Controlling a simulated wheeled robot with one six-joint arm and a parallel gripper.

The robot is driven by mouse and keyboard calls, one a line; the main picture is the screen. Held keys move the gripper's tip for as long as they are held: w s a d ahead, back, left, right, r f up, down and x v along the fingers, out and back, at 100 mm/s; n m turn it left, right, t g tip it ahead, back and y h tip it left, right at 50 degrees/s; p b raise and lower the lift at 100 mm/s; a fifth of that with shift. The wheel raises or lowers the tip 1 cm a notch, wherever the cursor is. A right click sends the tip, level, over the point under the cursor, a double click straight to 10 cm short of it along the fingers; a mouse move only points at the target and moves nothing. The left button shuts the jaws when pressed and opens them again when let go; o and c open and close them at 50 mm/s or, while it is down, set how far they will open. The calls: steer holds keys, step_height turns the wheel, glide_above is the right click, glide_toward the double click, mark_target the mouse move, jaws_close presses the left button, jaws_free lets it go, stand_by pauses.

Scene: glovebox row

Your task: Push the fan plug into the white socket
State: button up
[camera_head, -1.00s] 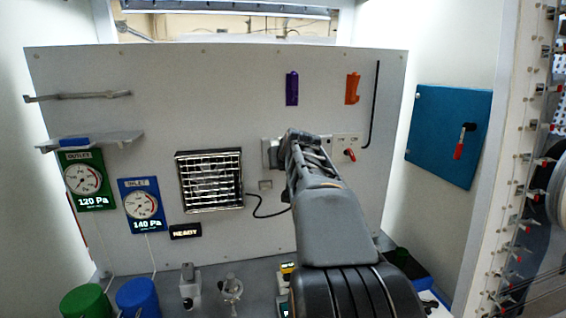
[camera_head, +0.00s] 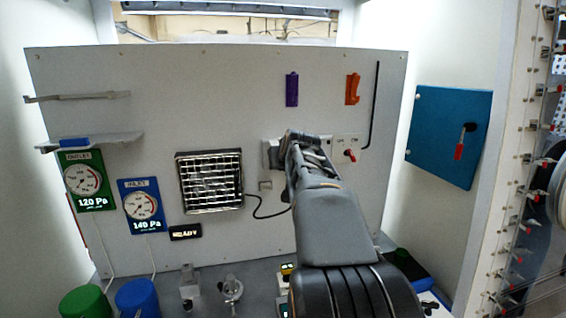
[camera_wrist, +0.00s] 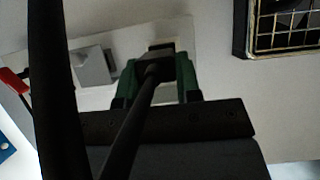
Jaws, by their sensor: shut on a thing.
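My gripper (camera_head: 300,140) is at the back panel; in the wrist view its green fingers (camera_wrist: 157,78) are shut on the dark fan plug (camera_wrist: 153,68). The plug's black cord runs down toward the camera. A pale socket block (camera_wrist: 160,45) shows just beyond the plug. I cannot tell how far the plug is in it. In the head view a white block (camera_head: 269,153) shows at the gripper's left side; the plug is hidden there. The fan (camera_head: 210,181) with its wire grille is left of the gripper, its cord (camera_head: 262,215) looping toward it.
A red-handled switch (camera_head: 349,155) is right of the gripper; a grey block (camera_wrist: 94,66) sits beside the plug in the wrist view. Purple (camera_head: 292,89) and orange (camera_head: 352,89) holders hang above. A black rod (camera_head: 373,100) is at right. Glassware (camera_head: 231,288) stands below.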

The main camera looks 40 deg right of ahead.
steer(key=shift+w+d+p, duration=0.3)
steer(key=shift+w, duration=0.25)
steer(key=shift+w+d+p, duration=0.25)
steer(key=shift+w+p, duration=0.05)
steer(key=shift+w, duration=0.25)
steer(key=o, duration=1.1)
steer(key=shift+w, duration=0.1)
steer(key=b+v, duration=0.3)
steer(key=v, duration=1)
steer(key=shift+s+a+r, duration=0.1)
steer(key=shift+s+r, duration=0.1)
steer(key=shift+s, duration=0.2)
